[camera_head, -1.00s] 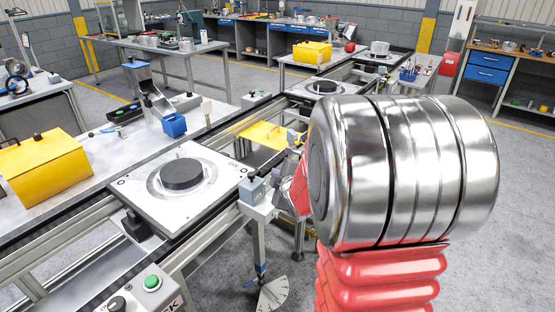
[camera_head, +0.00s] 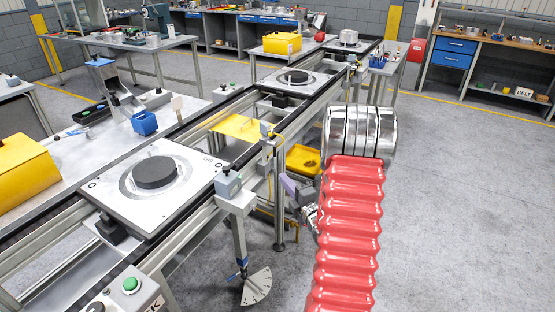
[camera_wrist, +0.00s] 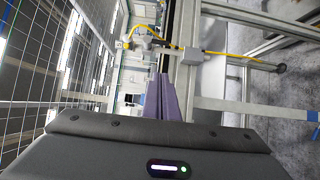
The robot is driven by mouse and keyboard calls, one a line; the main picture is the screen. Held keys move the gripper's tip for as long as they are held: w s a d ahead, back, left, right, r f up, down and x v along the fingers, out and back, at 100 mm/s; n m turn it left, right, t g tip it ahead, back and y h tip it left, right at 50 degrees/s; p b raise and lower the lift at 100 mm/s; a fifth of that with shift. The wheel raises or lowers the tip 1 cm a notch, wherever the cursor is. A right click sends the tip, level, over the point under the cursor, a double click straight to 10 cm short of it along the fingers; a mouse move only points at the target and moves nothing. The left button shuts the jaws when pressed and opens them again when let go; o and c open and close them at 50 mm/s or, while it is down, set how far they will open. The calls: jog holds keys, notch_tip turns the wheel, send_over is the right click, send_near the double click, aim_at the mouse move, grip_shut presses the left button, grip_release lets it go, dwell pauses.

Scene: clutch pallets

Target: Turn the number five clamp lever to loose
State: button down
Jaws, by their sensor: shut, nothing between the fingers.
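A pale fan-shaped plate (camera_head: 257,287) with dark marks hangs low under the conveyor's front rail in the head view. A small lever with a blue grip (camera_head: 238,275) sits beside the plate's left edge, at the foot of a grey post. No number five can be read, so I cannot tell whether this is the number five lever. My gripper (camera_head: 289,187) has purple fingers, seen right of the post and above the plate, apart from both. In the wrist view its fingers (camera_wrist: 166,100) are together and empty, pointing along the rail.
A white pallet (camera_head: 155,175) with a black disc sits on the conveyor, with a grey box (camera_head: 228,183) at its near corner. A yellow tray (camera_head: 303,160) lies behind my gripper. In the wrist view a yellow cable (camera_wrist: 230,57) crosses above the fingers. Open floor (camera_head: 450,220) lies right.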

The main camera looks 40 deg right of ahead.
jog(key=shift+w, duration=0.15)
jog(key=d+x, duration=0.2)
jog(key=x, duration=1)
jog(key=shift+d, duration=0.5)
